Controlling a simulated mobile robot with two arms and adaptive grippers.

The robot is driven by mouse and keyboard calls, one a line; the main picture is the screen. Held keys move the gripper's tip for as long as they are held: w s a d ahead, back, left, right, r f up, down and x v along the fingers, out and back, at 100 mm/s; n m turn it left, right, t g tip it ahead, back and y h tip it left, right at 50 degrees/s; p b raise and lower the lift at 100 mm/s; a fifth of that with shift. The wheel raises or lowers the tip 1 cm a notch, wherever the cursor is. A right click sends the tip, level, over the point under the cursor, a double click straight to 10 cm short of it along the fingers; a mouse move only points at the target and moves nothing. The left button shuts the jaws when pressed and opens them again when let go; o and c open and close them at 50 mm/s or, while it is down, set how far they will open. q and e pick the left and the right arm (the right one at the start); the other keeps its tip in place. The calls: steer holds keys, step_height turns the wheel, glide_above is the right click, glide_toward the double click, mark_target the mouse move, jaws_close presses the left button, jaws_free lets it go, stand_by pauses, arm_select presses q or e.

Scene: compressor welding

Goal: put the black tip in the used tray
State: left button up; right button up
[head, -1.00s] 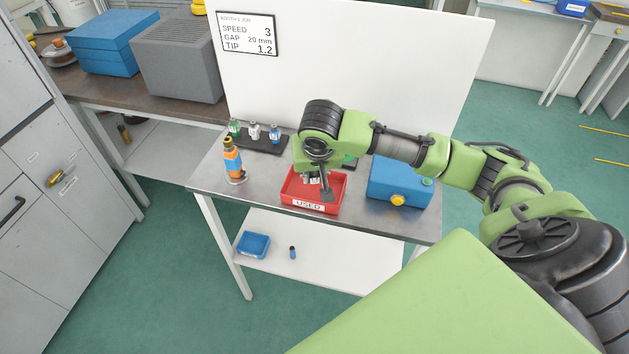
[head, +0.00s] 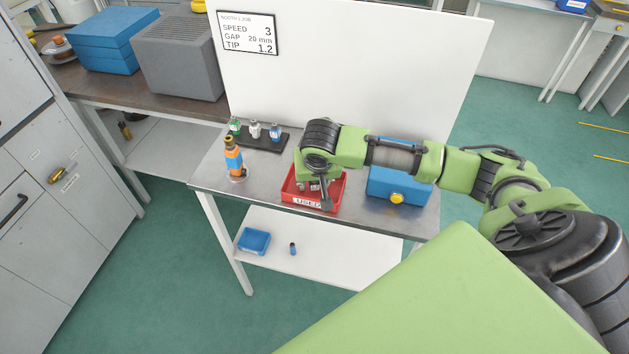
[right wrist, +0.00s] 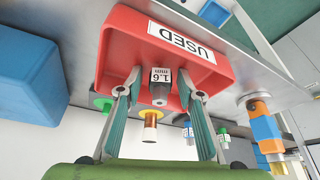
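The red tray (head: 290,190) labelled USED stands at the front of the steel table and also shows in the right wrist view (right wrist: 112,45). A dark grey to black tip (right wrist: 160,94) with a "1.6 mm" label shows against the tray's inside. My right gripper (right wrist: 160,72) has its fingers at the tray, one on each side of this tip, with a visible gap on both sides. It is open. In the head view the right gripper (head: 321,190) partly hides the tray's inside. My left gripper is not in view.
A blue box (head: 400,187) with a yellow knob stands right of the tray. A black rack (head: 262,140) with several small bottle-like pieces and an orange-blue torch-like piece (head: 233,158) stand to the left. A white panel (head: 350,70) rises behind.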

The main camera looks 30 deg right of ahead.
steer(key=shift+r, duration=0.3)
steer(key=b+v, duration=0.1)
steer(key=v, duration=1)
steer(key=shift+s+r, duration=0.2)
steer(key=shift+r, duration=0.15)
steer(key=shift+a, duration=0.1)
